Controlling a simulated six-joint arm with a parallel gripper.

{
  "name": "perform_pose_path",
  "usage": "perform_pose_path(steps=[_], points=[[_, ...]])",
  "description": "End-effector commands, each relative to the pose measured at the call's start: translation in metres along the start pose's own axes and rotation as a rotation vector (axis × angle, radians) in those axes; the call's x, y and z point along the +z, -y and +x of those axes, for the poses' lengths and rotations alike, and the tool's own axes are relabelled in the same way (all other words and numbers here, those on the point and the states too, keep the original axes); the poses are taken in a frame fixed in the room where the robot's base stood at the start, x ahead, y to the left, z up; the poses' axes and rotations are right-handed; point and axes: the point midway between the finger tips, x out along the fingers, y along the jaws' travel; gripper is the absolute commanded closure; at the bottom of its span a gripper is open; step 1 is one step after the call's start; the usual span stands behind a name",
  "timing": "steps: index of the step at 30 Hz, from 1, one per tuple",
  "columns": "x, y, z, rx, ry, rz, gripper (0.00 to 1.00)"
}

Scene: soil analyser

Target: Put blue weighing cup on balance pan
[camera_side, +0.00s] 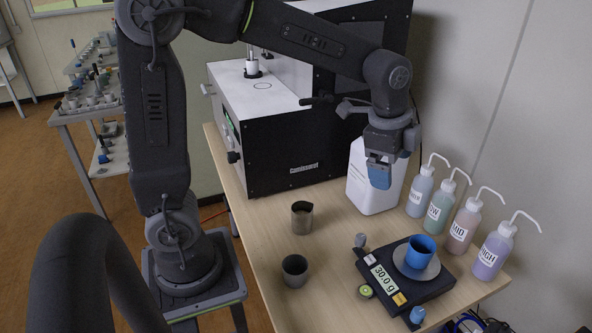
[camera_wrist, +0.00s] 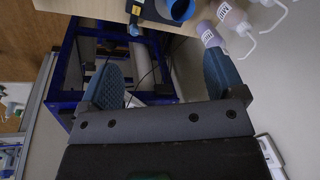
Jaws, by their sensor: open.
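The blue weighing cup (camera_side: 420,250) stands upright on the round grey balance pan (camera_side: 407,269). The black balance (camera_side: 408,291) sits at the table's front right, and its display reads 30.0 g. My gripper (camera_side: 379,176) is raised above and behind the balance, apart from the cup. It is open and empty. In the wrist view the blue fingers of my gripper (camera_wrist: 166,84) are spread wide with nothing between them. The blue cup (camera_wrist: 178,8) shows at the top edge of the wrist view, partly cut off.
Several wash bottles (camera_side: 464,224) stand right of the balance, near the wall. A white jug (camera_side: 372,185) stands behind my gripper. Two dark metal cups (camera_side: 302,218) (camera_side: 295,271) stand left of the balance. The large analyser (camera_side: 300,140) fills the table's back.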

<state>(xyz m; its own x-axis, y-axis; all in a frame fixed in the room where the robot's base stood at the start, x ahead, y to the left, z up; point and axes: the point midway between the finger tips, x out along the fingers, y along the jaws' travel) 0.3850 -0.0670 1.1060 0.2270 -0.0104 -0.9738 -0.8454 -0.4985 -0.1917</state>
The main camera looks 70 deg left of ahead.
Motion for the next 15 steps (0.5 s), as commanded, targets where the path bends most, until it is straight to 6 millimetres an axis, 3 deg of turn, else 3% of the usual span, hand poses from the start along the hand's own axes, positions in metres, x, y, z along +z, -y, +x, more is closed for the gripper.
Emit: perform_pose_path(steps=[1,6,12,15], points=[[0.011,-0.014,-0.017,-0.028,-0.018,-0.095,0.11],[0.047,-0.061,-0.050,-0.092,-0.083,-0.449,0.11],[0.083,-0.113,-0.061,-0.136,-0.172,-0.815,0.11],[0.093,-0.129,-0.060,-0.144,-0.205,-0.937,0.11]])
